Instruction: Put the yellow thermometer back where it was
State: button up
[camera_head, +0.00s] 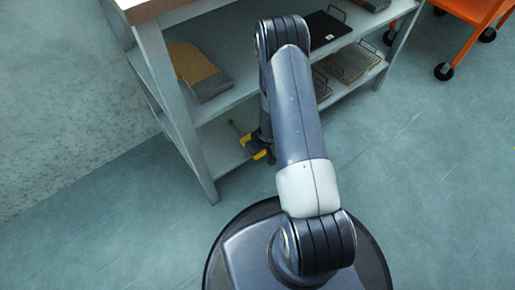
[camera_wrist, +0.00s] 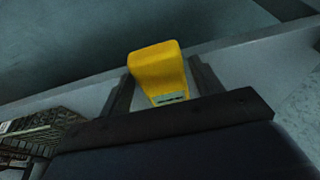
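The yellow thermometer (camera_head: 251,148) shows in the head view beside the end of my arm, in front of the lower shelf. In the wrist view the yellow thermometer (camera_wrist: 158,68) has a small grey display at its near end. It sits between the two dark fingers of my gripper (camera_wrist: 160,84), which appear shut on it. In the head view my gripper (camera_head: 264,142) is mostly hidden behind my arm. Whether the thermometer touches the shelf is hard to tell.
A grey shelf unit (camera_head: 178,105) stands ahead. The lower shelf (camera_head: 222,143) looks bare at the left. An orange cart (camera_head: 470,10) stands at the right.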

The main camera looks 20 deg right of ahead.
jog(key=shift+o, duration=0.9)
jog(key=shift+r, duration=0.2)
jog(key=p+v, duration=0.7)
jog(key=v, duration=0.5)
jog(key=shift+d, duration=0.1)
